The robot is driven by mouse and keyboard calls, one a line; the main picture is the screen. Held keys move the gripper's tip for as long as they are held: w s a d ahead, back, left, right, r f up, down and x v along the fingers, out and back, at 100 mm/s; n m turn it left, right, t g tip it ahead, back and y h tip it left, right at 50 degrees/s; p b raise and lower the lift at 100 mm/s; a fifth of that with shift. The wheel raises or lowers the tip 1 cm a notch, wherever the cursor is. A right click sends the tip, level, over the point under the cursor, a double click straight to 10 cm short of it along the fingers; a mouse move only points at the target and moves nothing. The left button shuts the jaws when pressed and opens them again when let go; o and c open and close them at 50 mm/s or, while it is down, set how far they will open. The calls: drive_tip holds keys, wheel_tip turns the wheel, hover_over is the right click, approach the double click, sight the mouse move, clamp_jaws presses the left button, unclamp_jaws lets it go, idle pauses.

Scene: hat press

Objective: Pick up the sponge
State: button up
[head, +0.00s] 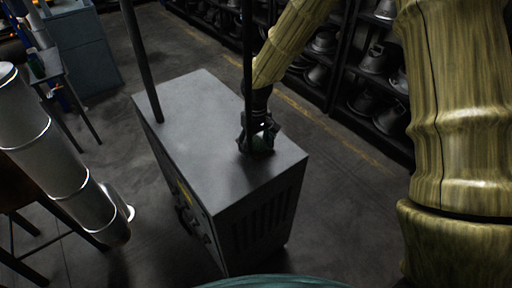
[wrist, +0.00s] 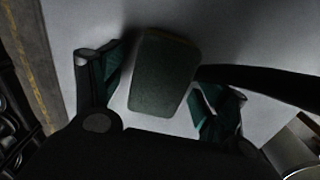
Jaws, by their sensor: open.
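The sponge (wrist: 163,75) is a dark green block with rounded corners and a thin yellowish edge along its far side. It lies on the grey top of a metal cabinet (head: 205,108). In the wrist view it sits between the two spread fingers of my gripper (wrist: 160,88), with a gap on the left and a narrower one on the right. In the head view my gripper (head: 259,140) points down over the right part of the cabinet top, and the sponge (head: 262,146) is mostly hidden behind the fingers.
A dark upright post (head: 142,60) stands at the cabinet's left, and another (head: 247,50) passes close to my gripper. In the wrist view a dark bar (wrist: 265,84) reaches the sponge's right side. Shelves of metal hat moulds (head: 375,60) stand behind. The cabinet top's left part is bare.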

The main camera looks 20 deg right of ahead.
sight(256, 145)
drive_tip(key=c, duration=0.7)
drive_tip(key=shift+c, duration=0.2)
drive_tip(key=shift+r, duration=0.5)
drive_tip(key=shift+s+a+r+b, duration=0.1)
drive_tip(key=shift+s+r+b, duration=0.1)
drive_tip(key=shift+r, duration=0.45)
drive_tip(key=shift+s+a+r+b, duration=0.1)
drive_tip(key=shift+r+b, duration=0.1)
drive_tip(key=shift+r, duration=0.4)
drive_tip(key=s+a, duration=0.2)
drive_tip(key=s, duration=0.2)
drive_tip(key=s+a+r+b, duration=0.1)
drive_tip(key=s+a, duration=0.1)
drive_tip(key=s, duration=0.3)
drive_tip(key=s+a+b, duration=0.1)
drive_tip(key=s+a, duration=0.2)
drive_tip(key=s, duration=0.1)
drive_tip(key=shift+s+r, duration=0.25)
drive_tip(key=shift+s, duration=0.05)
drive_tip(key=shift+o, duration=0.4)
drive_tip(key=c, duration=0.4)
